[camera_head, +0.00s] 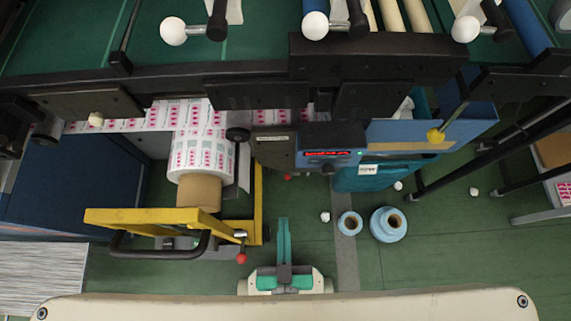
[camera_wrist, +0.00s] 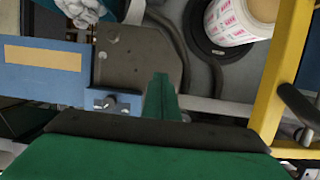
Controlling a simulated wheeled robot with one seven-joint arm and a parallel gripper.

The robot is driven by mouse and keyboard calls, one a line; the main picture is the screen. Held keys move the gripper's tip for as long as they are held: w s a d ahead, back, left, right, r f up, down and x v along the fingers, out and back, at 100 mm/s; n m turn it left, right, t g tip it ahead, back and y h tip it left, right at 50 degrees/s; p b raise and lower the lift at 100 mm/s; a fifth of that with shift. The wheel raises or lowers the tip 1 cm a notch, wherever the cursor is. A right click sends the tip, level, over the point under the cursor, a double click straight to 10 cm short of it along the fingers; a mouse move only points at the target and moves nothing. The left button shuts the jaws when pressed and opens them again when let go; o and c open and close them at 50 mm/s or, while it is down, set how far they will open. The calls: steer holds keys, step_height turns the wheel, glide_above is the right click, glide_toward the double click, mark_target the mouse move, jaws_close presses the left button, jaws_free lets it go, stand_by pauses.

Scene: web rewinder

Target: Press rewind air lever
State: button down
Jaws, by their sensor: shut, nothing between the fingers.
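A lever with a red ball (camera_head: 241,258) hangs at the right end of the yellow frame (camera_head: 160,217). A second, smaller red knob (camera_head: 287,178) shows below the control panel. I cannot tell which of them is the rewind air lever. My green gripper (camera_head: 283,222) is shut and empty, pointing away from my body, to the right of the red ball and apart from it. In the wrist view my closed fingers (camera_wrist: 160,80) show in front of a dark grey plate (camera_wrist: 135,58); no red knob can be made out there.
A printed roll (camera_head: 202,145) on a brown core sits left of the gripper, behind the yellow frame. The control panel (camera_head: 327,154) has a red display. Blue rolls (camera_head: 388,224) stand on the green floor at right. Dark machine beams cross above. The yellow frame (camera_wrist: 283,70) is at right in the wrist view.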

steer(key=w+a+f+g, duration=0.1)
steer(key=w+f+g, duration=0.35)
steer(key=f, duration=1.15)
steer(key=g+h, duration=0.1)
steer(key=g, duration=0.5)
glide_toward(286, 176)
steer(key=shift+s+a+r+n, duration=0.1)
steer(key=shift+s+r, duration=0.15)
steer(key=shift+r, duration=0.35)
steer(key=shift+s+a+r+n, duration=0.1)
steer(key=shift+s+r, duration=0.15)
steer(key=shift+r, duration=0.35)
steer(key=shift+s+r+n, duration=0.1)
steer(key=shift+s+r, duration=0.1)
steer(key=shift+r, duration=0.35)
steer(key=shift+f, duration=0.1)
steer(key=x, duration=0.9)
steer(key=shift+w, duration=0.1)
steer(key=shift+w+d+f, duration=0.1)
steer(key=shift+d+f, duration=0.1)
steer(key=shift+f, duration=0.15)
steer(key=shift+a, duration=0.1)
